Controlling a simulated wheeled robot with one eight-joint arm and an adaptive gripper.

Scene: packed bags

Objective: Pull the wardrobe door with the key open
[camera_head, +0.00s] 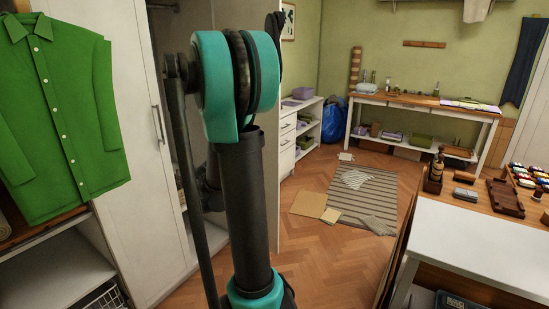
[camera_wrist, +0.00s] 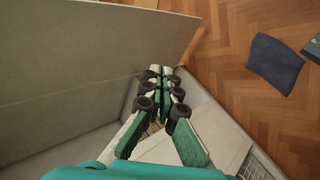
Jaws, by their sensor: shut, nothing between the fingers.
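The white wardrobe stands at the left in the head view. A white door with a dark bar handle (camera_head: 159,125) faces me there. To its right the wardrobe's inside (camera_head: 187,45) shows, partly behind my arm, with a pale upright panel (camera_head: 271,150) at the far side; I cannot tell whether that panel is a door or a side wall. No key can be made out. In the wrist view my gripper (camera_wrist: 164,72) is shut and empty, its tips close to the lower edge of a large pale panel (camera_wrist: 90,60). Contact is unclear. The head view hides my gripper behind my arm.
A green shirt (camera_head: 65,110) hangs at the left above open shelving with a wire basket (camera_head: 106,297). A striped rug (camera_head: 362,200) and loose sheets lie on the wood floor. A white-topped table (camera_head: 470,245) stands at the right. A blue cloth (camera_wrist: 274,63) lies on the floor.

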